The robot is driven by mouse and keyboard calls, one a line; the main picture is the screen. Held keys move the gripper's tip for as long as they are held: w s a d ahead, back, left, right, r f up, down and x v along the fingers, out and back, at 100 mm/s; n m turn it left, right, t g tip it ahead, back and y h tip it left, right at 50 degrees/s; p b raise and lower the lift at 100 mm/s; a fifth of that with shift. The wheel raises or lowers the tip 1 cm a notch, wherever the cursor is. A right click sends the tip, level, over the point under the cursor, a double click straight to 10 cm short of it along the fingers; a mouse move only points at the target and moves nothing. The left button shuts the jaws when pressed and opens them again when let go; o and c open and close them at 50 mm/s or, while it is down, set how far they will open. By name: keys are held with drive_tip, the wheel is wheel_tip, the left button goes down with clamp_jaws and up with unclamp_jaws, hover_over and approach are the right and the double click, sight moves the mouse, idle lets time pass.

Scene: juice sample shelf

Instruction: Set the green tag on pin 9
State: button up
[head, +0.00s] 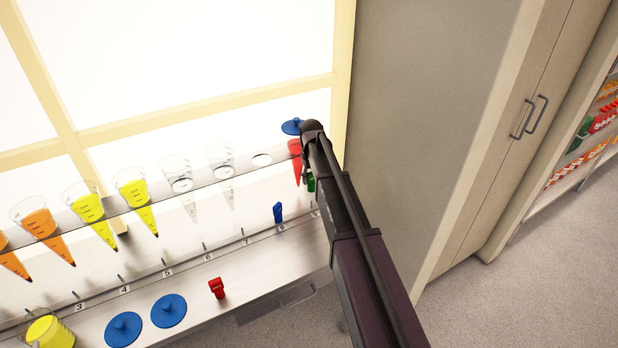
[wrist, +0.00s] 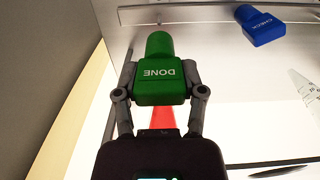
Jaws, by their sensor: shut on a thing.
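The green tag (head: 311,183) shows as a small patch beside the end of my arm in the head view, mostly hidden. In the wrist view the green tag (wrist: 160,72), marked DONE upside down, sits between the two fingers of my gripper (wrist: 160,92), which is shut on it. My gripper (head: 306,172) is near the shelf's right end, in front of the red cone. Pin 9 (head: 312,206) shows at the right end of the pin row, below and apart from the green tag, with my arm close beside it.
A blue tag (head: 278,212) is at pin 8; it reads CHECK in the wrist view (wrist: 262,26). A red cone (head: 296,150) with a blue lid (head: 292,126) stands close behind my gripper. A red tag (head: 216,288) and blue discs (head: 168,311) lie on the ledge. A cabinet (head: 440,120) stands right.

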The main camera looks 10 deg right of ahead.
sight(311, 187)
drive_tip(key=shift+f, duration=0.2)
drive_tip(key=shift+f+b, duration=2.1)
drive_tip(key=shift+b, duration=0.15)
drive_tip(key=shift+w+f+b, duration=0.1)
drive_tip(key=shift+f+b, duration=1.85)
drive_tip(key=shift+b, duration=0.05)
idle(1.0)
drive_tip(key=o, duration=1.1)
